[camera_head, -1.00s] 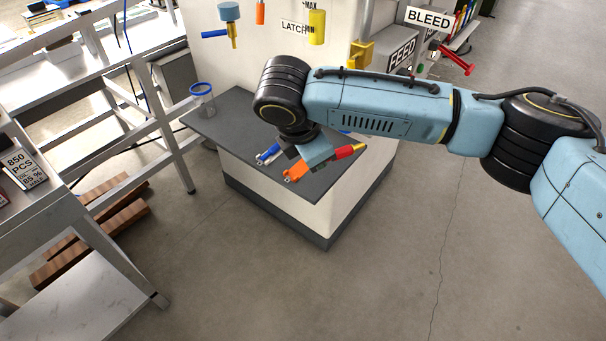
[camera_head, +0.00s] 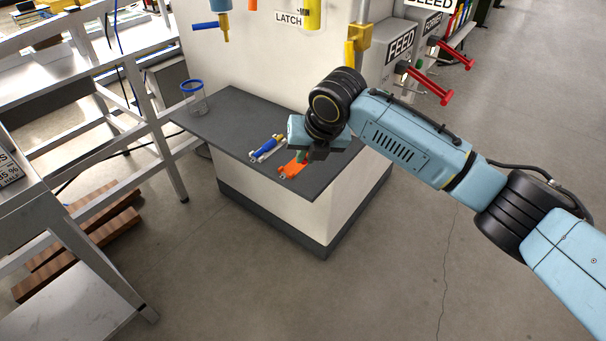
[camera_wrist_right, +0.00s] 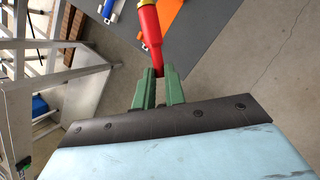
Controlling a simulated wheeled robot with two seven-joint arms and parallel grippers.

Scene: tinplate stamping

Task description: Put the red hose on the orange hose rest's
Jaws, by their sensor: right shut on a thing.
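My right gripper (camera_head: 303,156) is over the front of the dark grey shelf. In the right wrist view its green fingers (camera_wrist_right: 159,88) are shut on the red hose (camera_wrist_right: 150,27), which has a yellow end at the top of the picture. In the head view the gripper and wrist hide the hose. The orange hose rest (camera_head: 290,170) lies on the shelf just below and left of the gripper. It also shows beside the hose in the right wrist view (camera_wrist_right: 168,12). I cannot tell whether hose and rest touch. My left gripper is not in view.
A white machine wall stands behind. Red levers (camera_head: 432,84) stick out at right. A metal rack stands at left.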

